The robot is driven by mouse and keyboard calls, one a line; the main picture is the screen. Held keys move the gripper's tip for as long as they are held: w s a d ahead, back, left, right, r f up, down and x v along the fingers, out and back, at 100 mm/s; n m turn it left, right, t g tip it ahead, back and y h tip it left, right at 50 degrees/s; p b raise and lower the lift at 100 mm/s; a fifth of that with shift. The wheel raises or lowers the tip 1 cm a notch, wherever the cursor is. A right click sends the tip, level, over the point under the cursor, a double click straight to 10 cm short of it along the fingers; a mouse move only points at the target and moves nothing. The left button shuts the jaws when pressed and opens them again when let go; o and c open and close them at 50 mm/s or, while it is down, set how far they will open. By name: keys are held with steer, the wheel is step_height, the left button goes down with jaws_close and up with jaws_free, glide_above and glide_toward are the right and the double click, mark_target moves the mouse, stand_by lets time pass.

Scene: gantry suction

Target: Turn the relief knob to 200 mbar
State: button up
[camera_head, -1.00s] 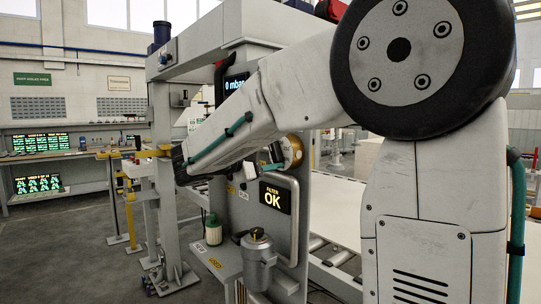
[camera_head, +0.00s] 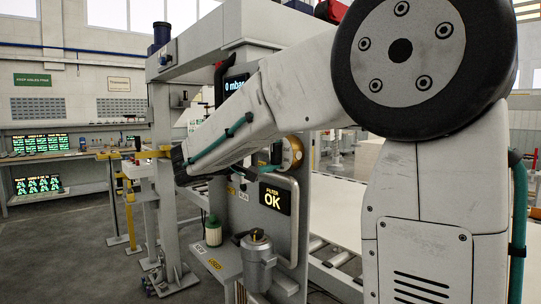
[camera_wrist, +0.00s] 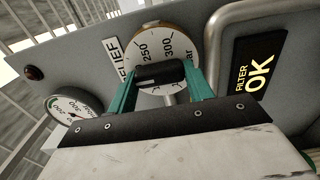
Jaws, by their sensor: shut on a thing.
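The relief knob (camera_wrist: 158,74) is a black bar grip in front of a round white dial with a yellow-brown rim. The numbers 250 and 300 show above the grip; the other marks are cut off or hidden, so I cannot tell the setting. My gripper (camera_wrist: 162,82) has its two green fingers on either side of the black bar and is shut on it. In the head view the dial (camera_head: 293,152) shows its rim beyond my forearm, and the fingers are mostly hidden. A RELIEF label (camera_wrist: 113,57) sits left of the dial.
A screen (camera_head: 236,85) reads 0 mbar. A metal canister (camera_head: 257,260) stands below.

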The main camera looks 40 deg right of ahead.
steer(key=o, duration=1)
steer(key=a, duration=0.7)
steer(key=shift+s+a, duration=0.15)
steer(key=shift+a, duration=0.25)
